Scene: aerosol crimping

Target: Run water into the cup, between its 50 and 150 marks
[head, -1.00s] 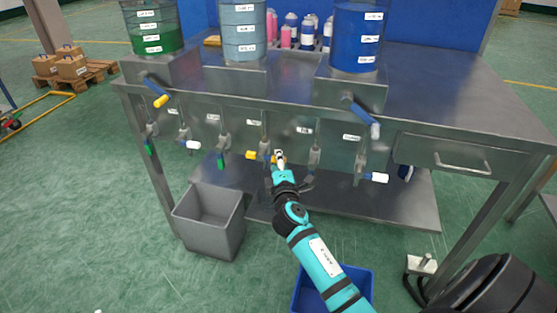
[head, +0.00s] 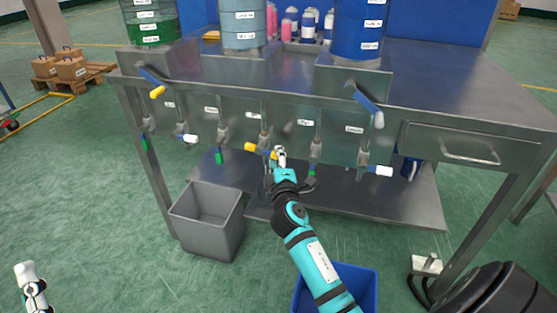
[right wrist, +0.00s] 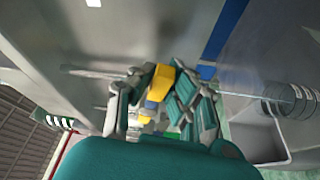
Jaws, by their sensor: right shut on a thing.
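My right gripper (head: 280,183), at the end of the teal arm, is at the row of taps under the bench's front edge. In the right wrist view, its teal and grey fingers (right wrist: 163,100) are shut around a yellow tap handle (right wrist: 159,84). The same yellow handle shows in the head view (head: 257,149), beside the gripper. I cannot make out the cup or any running water in either view. Tap labels are too small to read. A white and black part of my left arm shows at the lower left; its fingers do not show.
Green (head: 150,30), grey-blue (head: 244,22) and blue (head: 358,30) tanks stand on the steel bench (head: 450,95). More levers hang along its front. A grey bin (head: 207,232) stands at the left below, and a blue bin (head: 362,283) lies beneath my right arm.

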